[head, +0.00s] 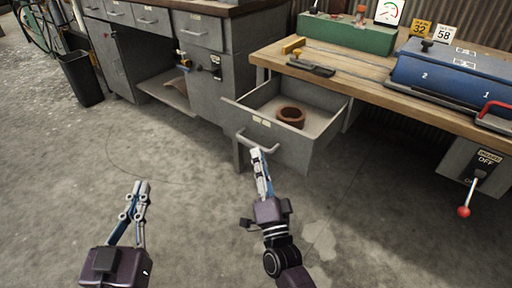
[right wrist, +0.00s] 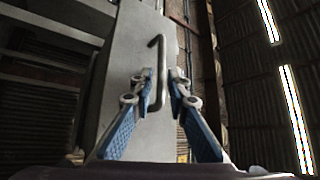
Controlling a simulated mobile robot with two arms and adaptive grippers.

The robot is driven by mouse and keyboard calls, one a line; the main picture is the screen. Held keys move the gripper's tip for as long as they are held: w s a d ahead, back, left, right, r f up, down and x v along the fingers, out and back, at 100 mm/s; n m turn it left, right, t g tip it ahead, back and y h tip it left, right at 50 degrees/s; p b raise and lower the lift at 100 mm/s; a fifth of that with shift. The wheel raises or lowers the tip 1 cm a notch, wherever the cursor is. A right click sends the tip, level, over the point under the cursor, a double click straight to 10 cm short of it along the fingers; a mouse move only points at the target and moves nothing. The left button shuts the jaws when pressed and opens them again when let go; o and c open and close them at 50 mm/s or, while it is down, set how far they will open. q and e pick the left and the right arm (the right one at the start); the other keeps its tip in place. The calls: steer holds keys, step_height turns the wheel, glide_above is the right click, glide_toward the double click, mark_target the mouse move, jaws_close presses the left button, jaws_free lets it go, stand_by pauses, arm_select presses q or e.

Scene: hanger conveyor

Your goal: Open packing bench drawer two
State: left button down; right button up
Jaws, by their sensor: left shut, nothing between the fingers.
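A grey drawer (head: 275,146) under the wooden-topped bench is pulled out, with its inside showing. Its front bears small pale labels too small to read. A brown ring-shaped thing (head: 290,117) lies in it. My right gripper (head: 257,152) is at the bar handle (head: 258,143) on the drawer front. In the right wrist view the handle (right wrist: 161,75) runs between the fingertips (right wrist: 160,76), which look closed on it; the exact contact is hard to see. My left gripper (head: 137,184) is shut and empty over the floor at lower left, apart from the furniture.
The wooden bench top (head: 345,75) carries a blue box (head: 450,75), a green box (head: 345,34) and number cards. A switch box (head: 482,163) with a red-knobbed lever hangs at right. A grey cabinet (head: 205,65) and dark bin (head: 81,78) stand left. The front floor is clear.

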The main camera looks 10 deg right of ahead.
steer(key=v, duration=0.7)
steer(key=shift+s, duration=0.25)
steer(key=shift+f, duration=0.1)
